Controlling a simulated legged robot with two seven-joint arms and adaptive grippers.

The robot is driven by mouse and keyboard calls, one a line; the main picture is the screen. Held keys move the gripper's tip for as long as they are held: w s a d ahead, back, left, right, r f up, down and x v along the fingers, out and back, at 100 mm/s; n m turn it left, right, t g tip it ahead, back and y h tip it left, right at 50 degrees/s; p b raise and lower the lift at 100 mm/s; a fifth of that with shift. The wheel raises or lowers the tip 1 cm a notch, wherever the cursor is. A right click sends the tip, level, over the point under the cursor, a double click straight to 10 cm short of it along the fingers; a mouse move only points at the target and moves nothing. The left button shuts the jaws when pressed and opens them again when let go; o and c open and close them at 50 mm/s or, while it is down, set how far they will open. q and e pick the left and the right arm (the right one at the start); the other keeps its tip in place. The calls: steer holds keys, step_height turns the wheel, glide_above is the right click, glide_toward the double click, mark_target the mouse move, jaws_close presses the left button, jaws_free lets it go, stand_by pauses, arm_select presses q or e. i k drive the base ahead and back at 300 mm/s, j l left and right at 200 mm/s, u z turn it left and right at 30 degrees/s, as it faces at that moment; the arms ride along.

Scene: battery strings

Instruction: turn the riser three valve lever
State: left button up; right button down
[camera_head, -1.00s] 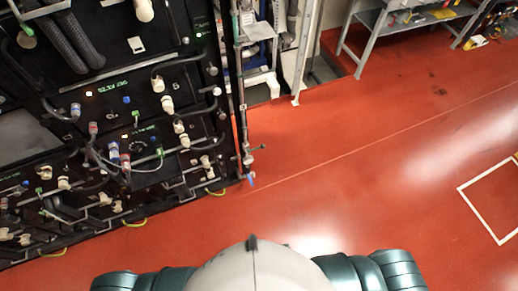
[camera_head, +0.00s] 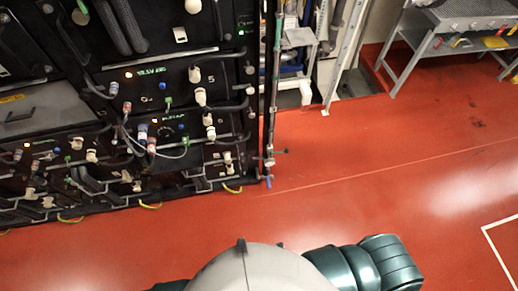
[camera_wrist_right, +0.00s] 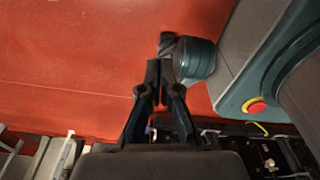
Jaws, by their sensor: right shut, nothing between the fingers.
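A thin vertical riser pipe (camera_head: 271,95) runs down beside the right edge of the black battery cabinet in the head view. I cannot tell which belongs to riser three. My right gripper (camera_wrist_right: 159,66) shows in the right wrist view, shut and empty, above the red floor. It does not show in the head view, and no lever is clear near its fingers. My left gripper is not in view.
The black battery cabinet (camera_head: 110,176) has cables and white connectors sticking out. A grey metal bench (camera_head: 440,35) stands at the back right. The red floor (camera_head: 400,160) right of the riser is open. Dark equipment shows along the bottom of the wrist view.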

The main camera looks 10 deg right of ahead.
mark_target(286, 151)
steer(key=i+l+u, duration=0.1)
steer(key=l+u, duration=0.3)
steer(key=i+l+u, duration=0.1)
steer(key=l+u, duration=0.6)
steer(key=u, duration=0.15)
steer(key=l+u, duration=0.4)
steer(key=k+l+u, duration=0.15)
steer(key=l+u, duration=0.25)
steer(key=j, duration=0.1)
